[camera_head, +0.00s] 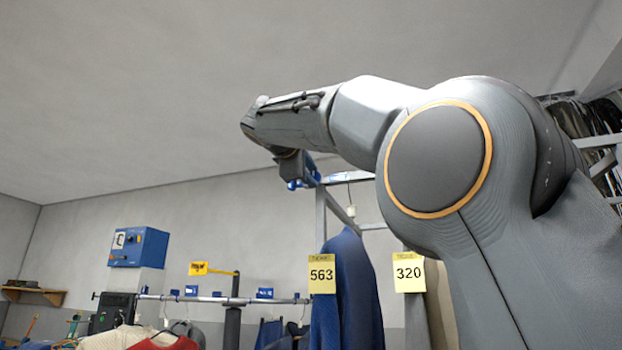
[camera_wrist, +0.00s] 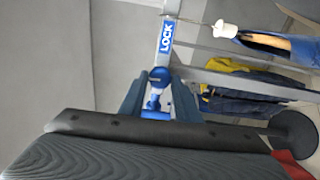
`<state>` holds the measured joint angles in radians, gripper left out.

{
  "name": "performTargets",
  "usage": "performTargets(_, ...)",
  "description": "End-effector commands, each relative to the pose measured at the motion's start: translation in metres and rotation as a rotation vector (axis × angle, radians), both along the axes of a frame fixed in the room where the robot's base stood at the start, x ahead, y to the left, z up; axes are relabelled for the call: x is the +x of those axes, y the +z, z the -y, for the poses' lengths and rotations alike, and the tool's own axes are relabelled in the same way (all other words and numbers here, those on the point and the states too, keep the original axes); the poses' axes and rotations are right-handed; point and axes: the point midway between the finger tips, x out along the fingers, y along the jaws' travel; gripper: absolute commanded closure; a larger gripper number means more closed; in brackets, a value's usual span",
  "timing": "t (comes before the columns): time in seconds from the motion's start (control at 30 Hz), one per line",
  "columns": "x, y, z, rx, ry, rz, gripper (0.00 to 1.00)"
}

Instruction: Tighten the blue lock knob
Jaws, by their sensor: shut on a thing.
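The blue lock knob (camera_wrist: 158,76) sits between the two dark fingers of my gripper (camera_wrist: 156,100) in the wrist view. The fingers are shut on it from both sides. A blue label reading LOCK (camera_wrist: 167,36) is on the grey metal bar just beyond the knob. In the head view my gripper (camera_head: 293,166) is at the top of the rack frame, with blue parts around it. The knob itself is hard to make out there, and my arm covers part of the frame.
A metal rack frame (camera_head: 320,215) stands below my gripper. A lower rail (camera_head: 215,299) and a blue box (camera_head: 139,246) are at left. Open space lies above.

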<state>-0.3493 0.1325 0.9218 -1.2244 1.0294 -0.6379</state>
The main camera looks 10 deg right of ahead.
Motion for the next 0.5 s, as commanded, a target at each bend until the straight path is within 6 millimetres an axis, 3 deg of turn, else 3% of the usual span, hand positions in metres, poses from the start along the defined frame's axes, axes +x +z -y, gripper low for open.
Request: performTargets(0.5, 0.0004, -0.0033, 0.0003, 0.038, -0.003, 0.016, 0.93)
